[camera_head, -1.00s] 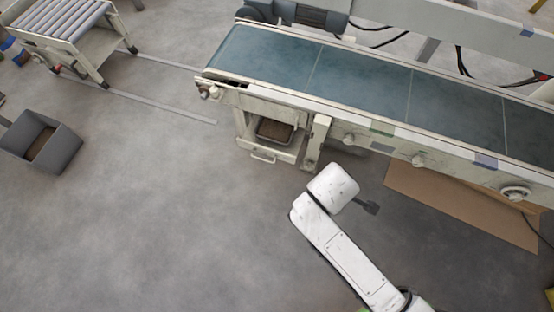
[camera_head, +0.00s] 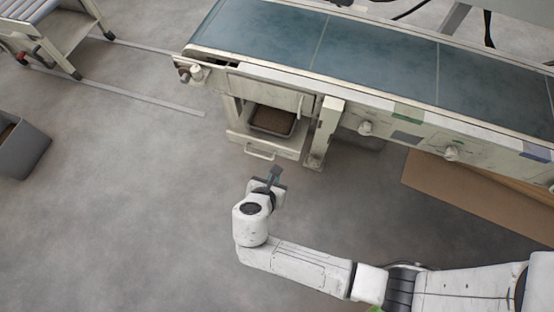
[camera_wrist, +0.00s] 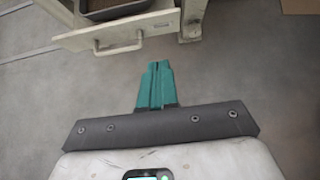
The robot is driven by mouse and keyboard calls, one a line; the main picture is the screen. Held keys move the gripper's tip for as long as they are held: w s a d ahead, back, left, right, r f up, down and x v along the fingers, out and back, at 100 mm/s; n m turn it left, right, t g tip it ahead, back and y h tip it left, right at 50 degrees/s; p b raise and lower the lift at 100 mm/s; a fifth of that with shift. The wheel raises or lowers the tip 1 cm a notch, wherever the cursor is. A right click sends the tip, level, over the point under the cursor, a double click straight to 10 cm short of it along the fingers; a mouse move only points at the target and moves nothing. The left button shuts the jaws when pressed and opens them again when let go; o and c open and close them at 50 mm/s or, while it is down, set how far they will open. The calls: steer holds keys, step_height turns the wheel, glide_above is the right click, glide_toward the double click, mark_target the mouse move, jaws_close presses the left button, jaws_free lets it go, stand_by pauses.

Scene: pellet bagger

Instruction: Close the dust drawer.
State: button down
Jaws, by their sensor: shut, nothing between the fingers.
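The dust drawer (camera_head: 262,143) is a pale drawer under the end of the conveyor. It stands pulled out, with a dark tray of brown material (camera_head: 272,120) showing inside. Its bar handle (camera_head: 260,154) is on the front face. In the wrist view the drawer front (camera_wrist: 85,38) and its handle (camera_wrist: 119,47) show at the top, ahead of the fingers. My gripper (camera_head: 275,174) is just in front of the drawer, a little to the right of the handle, and apart from it. Its green fingers (camera_wrist: 155,70) are together with nothing between them.
The conveyor (camera_head: 370,60) with its blue belt runs above the drawer. A pale support leg (camera_head: 323,135) stands right of the drawer. Cardboard (camera_head: 470,190) lies at the right. A grey bin (camera_head: 22,148) stands at the far left. The floor left of the drawer is clear.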

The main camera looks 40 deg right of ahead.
mark_target(287, 151)
steer(key=b+x, duration=0.2)
steer(key=x, duration=0.1)
steer(key=r+b+x, duration=0.1)
steer(key=x, duration=0.3)
steer(key=d+b+x, duration=0.1)
steer(key=b+x, duration=0.1)
steer(key=x, duration=0.2)
steer(key=shift+w+r+b, duration=0.15)
steer(key=shift+w+b, duration=0.2)
steer(key=shift+w+d+r, duration=0.15)
steer(key=shift+w+d, duration=0.15)
steer(key=shift+d, duration=0.2)
steer(key=shift+w+d, duration=0.15)
steer(key=w+d, duration=0.2)
steer(key=d, duration=0.1)
steer(key=w+d+p, duration=0.1)
steer(key=w+d, duration=0.1)
steer(key=d, duration=0.1)
steer(key=w+d+p, duration=0.1)
steer(key=w+d, duration=0.1)
steer(key=d, duration=0.1)
steer(key=shift+w, duration=0.2)
steer(key=shift+s+a, duration=0.1)
